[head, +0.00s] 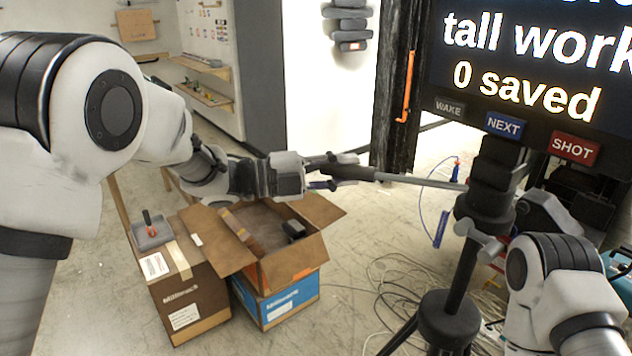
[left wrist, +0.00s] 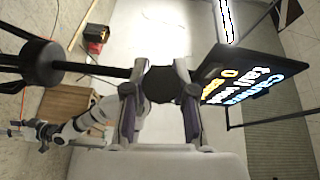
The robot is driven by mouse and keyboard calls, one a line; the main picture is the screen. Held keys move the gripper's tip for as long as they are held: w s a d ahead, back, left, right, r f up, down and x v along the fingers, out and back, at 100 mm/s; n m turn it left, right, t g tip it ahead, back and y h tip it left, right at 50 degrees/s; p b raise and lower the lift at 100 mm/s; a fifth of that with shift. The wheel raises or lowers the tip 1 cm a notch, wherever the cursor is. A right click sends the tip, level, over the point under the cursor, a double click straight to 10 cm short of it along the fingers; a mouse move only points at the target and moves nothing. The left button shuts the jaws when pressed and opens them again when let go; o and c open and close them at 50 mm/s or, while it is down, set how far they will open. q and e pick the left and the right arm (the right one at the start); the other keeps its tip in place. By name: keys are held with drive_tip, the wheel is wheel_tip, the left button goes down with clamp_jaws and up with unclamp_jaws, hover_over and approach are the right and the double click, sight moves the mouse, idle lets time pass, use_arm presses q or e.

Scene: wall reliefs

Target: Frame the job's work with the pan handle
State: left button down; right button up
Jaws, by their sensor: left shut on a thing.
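My left gripper (head: 345,172) is shut around the dark grip of the pan handle (head: 415,180), a grey rod reaching right to the black tripod head (head: 490,190). In the left wrist view the dark head (left wrist: 162,85) shows between the fingers (left wrist: 160,115), with the handle foreshortened. Above the head is a screen (head: 535,65) reading "tall work" and "0 saved", its top cut off. Under the text are WAKE (head: 450,107), NEXT (head: 504,125) and SHOT (head: 573,148) buttons. My right arm shows at lower right; its gripper's jaws are not clear.
An open cardboard box (head: 322,248) and a brown box (head: 190,305) stand below my left arm. Cables (head: 390,290) lie around the tripod legs (head: 400,337). Dark relief blocks (head: 347,25) hang on the white wall. An orange bar (head: 405,85) is on the dark panel.

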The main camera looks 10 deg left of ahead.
use_arm(q)
drive_tip(key=shift+w, duration=0.1)
drive_tip(key=c, duration=1)
unclamp_jaws()
drive_tip(key=shift+o, duration=0.4)
drive_tip(key=shift+w+d, duration=0.1)
drive_tip(key=v, duration=1.2)
